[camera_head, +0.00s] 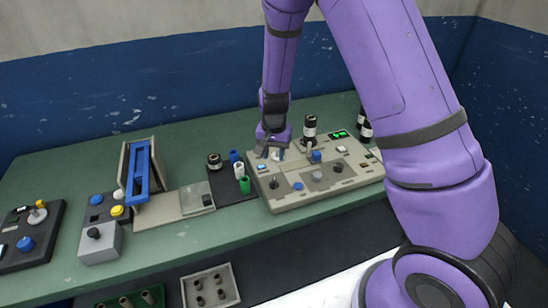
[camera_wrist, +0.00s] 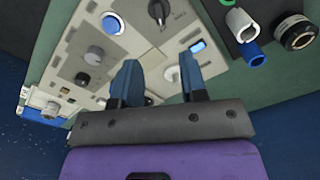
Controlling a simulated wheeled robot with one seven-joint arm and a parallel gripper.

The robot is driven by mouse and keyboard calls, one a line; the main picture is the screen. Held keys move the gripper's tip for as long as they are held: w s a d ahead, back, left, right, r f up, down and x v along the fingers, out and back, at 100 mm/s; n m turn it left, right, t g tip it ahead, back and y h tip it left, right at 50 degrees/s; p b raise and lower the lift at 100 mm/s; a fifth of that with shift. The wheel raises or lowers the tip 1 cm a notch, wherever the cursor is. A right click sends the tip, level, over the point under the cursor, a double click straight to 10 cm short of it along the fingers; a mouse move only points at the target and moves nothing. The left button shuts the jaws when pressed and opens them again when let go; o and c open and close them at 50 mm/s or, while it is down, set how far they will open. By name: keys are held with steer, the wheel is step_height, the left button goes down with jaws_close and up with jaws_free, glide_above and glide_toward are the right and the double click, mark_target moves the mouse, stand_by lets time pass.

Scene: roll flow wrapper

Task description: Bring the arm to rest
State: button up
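My purple arm reaches over the green bench, and my gripper (camera_head: 270,150) hangs at the back left corner of a beige control panel (camera_head: 345,178). In the wrist view my gripper (camera_wrist: 160,75) has two dark blue fingers spread apart. A grey knob (camera_wrist: 172,74) on the panel shows between the fingertips; I cannot tell whether they touch it. Nothing else is seen between the fingers. A lit blue button (camera_wrist: 197,46) lies just beyond the right finger.
A black jar (camera_head: 310,130) stands on the panel's back part. To the left are blue, white and green cylinders (camera_head: 244,185), a blue-framed stand (camera_head: 139,172) and button boxes (camera_head: 99,244). A tray of small cylinders (camera_head: 233,291) lies below the bench's front edge.

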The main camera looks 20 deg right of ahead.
steer(key=shift+r, duration=0.1)
stand_by(0.3)
steer(key=s+d+r+n+t+y, duration=0.1)
steer(key=s+r, duration=0.4)
steer(key=r, duration=0.6)
steer(key=s+d+r+n+t+y, duration=0.15)
steer(key=s+r, duration=0.25)
steer(key=r, duration=0.8)
steer(key=s+d+r+n+t+h, duration=0.1)
steer(key=s+r, duration=0.4)
steer(key=s, duration=0.5)
steer(key=s+d+r+n+t+h, duration=0.1)
steer(key=s+r, duration=0.4)
steer(key=s, duration=0.6)
steer(key=shift+d+r+n+t, duration=0.4)
steer(key=shift+d+n, duration=0.45)
steer(key=shift+d, duration=0.2)
steer(key=shift+h, duration=0.25)
